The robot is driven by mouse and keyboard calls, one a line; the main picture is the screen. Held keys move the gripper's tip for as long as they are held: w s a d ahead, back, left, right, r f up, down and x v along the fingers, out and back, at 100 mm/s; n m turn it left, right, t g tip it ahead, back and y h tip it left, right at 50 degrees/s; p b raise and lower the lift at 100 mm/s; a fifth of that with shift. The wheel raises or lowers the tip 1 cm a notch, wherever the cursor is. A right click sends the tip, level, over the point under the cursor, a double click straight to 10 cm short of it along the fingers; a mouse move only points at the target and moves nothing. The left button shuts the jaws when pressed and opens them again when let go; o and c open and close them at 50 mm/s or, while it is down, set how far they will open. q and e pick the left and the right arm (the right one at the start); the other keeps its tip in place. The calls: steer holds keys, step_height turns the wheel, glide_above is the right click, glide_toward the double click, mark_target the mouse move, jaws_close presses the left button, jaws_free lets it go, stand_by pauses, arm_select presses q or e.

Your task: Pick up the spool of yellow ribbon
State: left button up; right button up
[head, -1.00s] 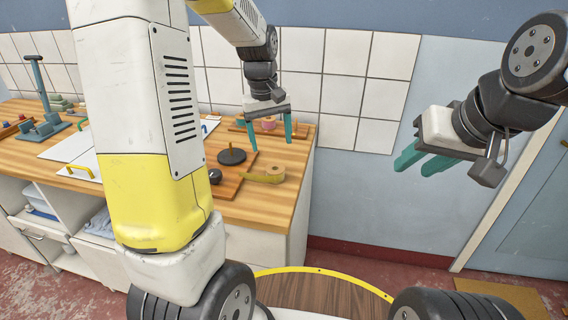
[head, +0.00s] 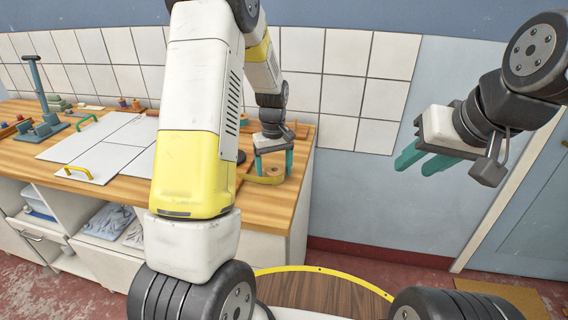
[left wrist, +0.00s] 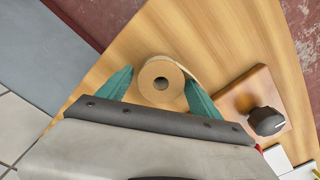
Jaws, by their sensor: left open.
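The spool of yellow ribbon (head: 268,179) lies flat near the right end of the wooden counter, partly hidden by my left gripper in the head view. In the left wrist view the spool (left wrist: 160,69) is a tan-yellow ring with a dark centre hole, and a loose strip shows at its edge. My left gripper (head: 273,168) is open and points down over the spool. Its teal fingers (left wrist: 160,92) stand on either side of the spool, apart from it. My right gripper (head: 418,161) is held empty in the air at right, its fingers apart.
A wooden board (left wrist: 253,92) with a dark knob (left wrist: 267,121) lies close beside the spool. A white panel with yellow and green handles (head: 88,164) lies on the counter (head: 200,203) at left. A tiled wall (head: 340,80) stands behind.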

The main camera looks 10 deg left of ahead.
arm_select(q)
steer(key=c, duration=1.4)
steer(key=shift+r, duration=0.1)
